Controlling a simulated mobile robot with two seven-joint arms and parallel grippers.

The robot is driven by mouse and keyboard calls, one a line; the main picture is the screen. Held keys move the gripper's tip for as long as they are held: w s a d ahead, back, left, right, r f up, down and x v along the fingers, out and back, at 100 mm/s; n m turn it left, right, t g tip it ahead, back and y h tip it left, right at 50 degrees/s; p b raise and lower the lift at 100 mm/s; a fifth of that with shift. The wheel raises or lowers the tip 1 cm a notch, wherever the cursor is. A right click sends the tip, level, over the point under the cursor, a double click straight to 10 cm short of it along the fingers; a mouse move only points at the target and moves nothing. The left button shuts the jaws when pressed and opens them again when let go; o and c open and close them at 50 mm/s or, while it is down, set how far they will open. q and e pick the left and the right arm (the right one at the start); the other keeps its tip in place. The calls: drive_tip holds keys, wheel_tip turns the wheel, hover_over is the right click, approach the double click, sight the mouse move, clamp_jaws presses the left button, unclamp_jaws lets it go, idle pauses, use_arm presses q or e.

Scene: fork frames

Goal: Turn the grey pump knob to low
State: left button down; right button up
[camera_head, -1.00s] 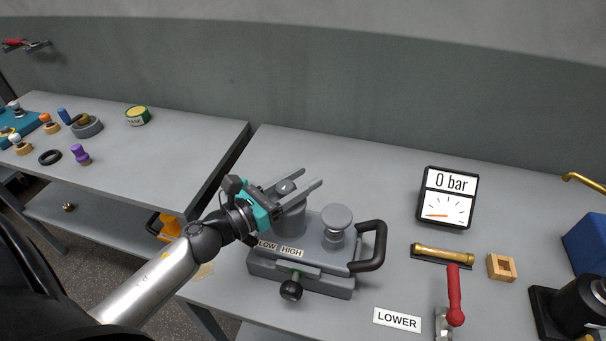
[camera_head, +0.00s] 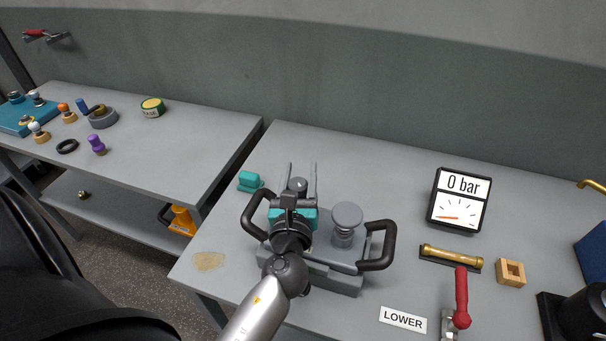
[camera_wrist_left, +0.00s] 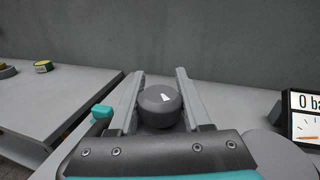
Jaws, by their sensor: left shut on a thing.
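The grey pump (camera_head: 325,275) stands on the right-hand table, with black handles (camera_head: 379,246) at its sides. My left gripper (camera_head: 302,168) is over its left part, both fingers pointing away from me. The fingers are shut on the grey knob (camera_head: 297,184), which sits between them. The wrist view shows the knob (camera_wrist_left: 158,112) between the fingers (camera_wrist_left: 160,74), with a white mark on its top. My arm hides the LOW and HIGH labels, so I cannot tell which one the mark faces. My right gripper is not in view.
A round grey cap (camera_head: 346,216) rises from the pump beside my gripper. A teal piece (camera_head: 250,181) lies behind the left handle. The gauge (camera_head: 460,199) reads 0 bar. A red-handled lever (camera_head: 461,297) and LOWER sign (camera_head: 403,319) are at the right.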

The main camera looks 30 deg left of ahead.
use_arm(q)
drive_tip(key=shift+s+a+n+g+y, duration=0.1)
drive_tip(key=shift+n+g+y, duration=0.2)
drive_tip(key=shift+n+y, duration=0.2)
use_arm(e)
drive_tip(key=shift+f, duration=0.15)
use_arm(q)
drive_tip(key=shift+c, duration=1.8)
unclamp_jaws()
